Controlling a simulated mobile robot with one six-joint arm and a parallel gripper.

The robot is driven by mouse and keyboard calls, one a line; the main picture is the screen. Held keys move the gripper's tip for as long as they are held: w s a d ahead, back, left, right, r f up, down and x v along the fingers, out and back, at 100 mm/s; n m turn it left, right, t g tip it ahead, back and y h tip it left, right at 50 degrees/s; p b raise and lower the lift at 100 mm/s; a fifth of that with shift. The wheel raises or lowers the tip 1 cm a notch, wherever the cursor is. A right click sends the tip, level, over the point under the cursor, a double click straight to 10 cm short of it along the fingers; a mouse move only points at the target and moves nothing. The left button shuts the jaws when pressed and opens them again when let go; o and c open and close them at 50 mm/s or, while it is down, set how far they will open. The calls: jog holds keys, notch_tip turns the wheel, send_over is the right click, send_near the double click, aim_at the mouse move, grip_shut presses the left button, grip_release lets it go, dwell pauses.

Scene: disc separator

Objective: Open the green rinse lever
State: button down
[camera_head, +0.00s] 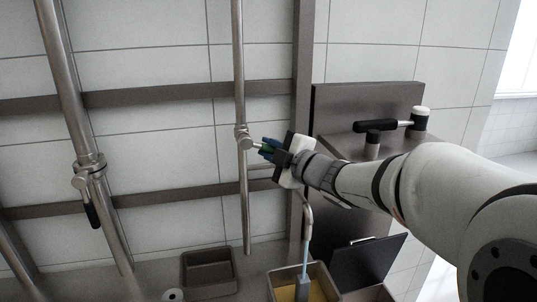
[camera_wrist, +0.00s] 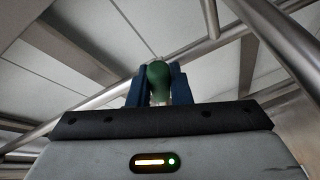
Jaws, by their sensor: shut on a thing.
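The green rinse lever (camera_wrist: 158,77) shows in the wrist view between the two blue fingers of my gripper (camera_wrist: 158,88). My gripper is shut on its green handle. In the head view my gripper (camera_head: 267,150) is at the valve on the thin vertical pipe (camera_head: 239,80), and a little of the green handle shows between the fingers. The lever's metal stem runs from the valve body (camera_head: 243,138) to the handle, sloping slightly down to the right. The fingers and wrist hide most of the handle in the head view.
A thicker pipe at left carries a black-handled valve (camera_head: 88,187). A brown panel with a black-handled lever (camera_head: 376,127) stands right, close to my arm.

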jog(key=shift+a+f+m+y+b, duration=0.25)
jog(key=shift+f+m+b, duration=0.25)
jog(key=shift+m+b, duration=0.25)
jog(key=shift+t, duration=0.3)
jog(key=c, duration=1.3)
grip_release()
jog(key=shift+r, duration=0.1)
jog(key=shift+s, duration=0.1)
